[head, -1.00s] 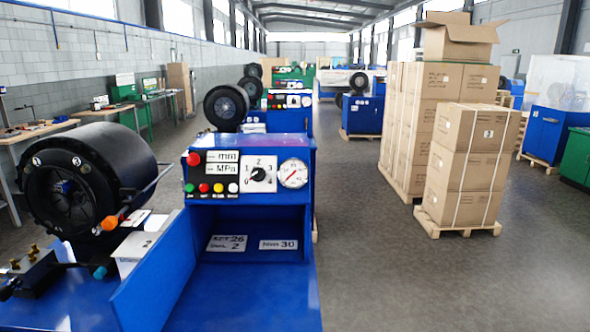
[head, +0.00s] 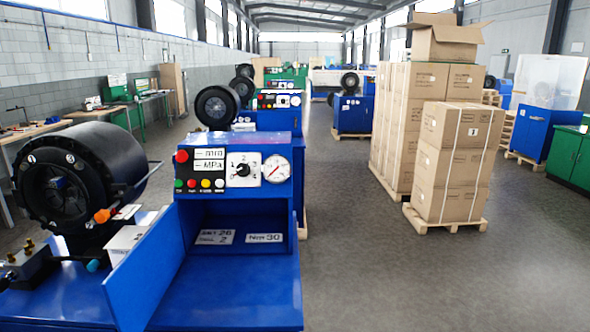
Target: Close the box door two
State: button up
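The blue crimper machine (head: 240,206) stands in front of me, left of the middle of the head view. Its box is an open recess below the control panel, with white labels (head: 215,237) inside. A flat blue panel (head: 150,266) stands out toward me along the left side of this opening, like a door standing open. I see no number on it, so I cannot tell whether it is door two. The front of the recess is uncovered. My gripper is not in view.
A black crimping head (head: 62,180) with an orange knob (head: 102,216) and a black valve block (head: 28,264) with brass fittings stand at left. Stacked cartons (head: 453,165) on a pallet (head: 445,222) stand at right. The grey floor (head: 385,285) right of the machine is clear.

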aim_at(133, 291)
jog(key=j, duration=0.4)
jog(key=i+j+u, duration=0.15)
jog(key=j, duration=0.7)
jog(key=i+u, duration=0.05)
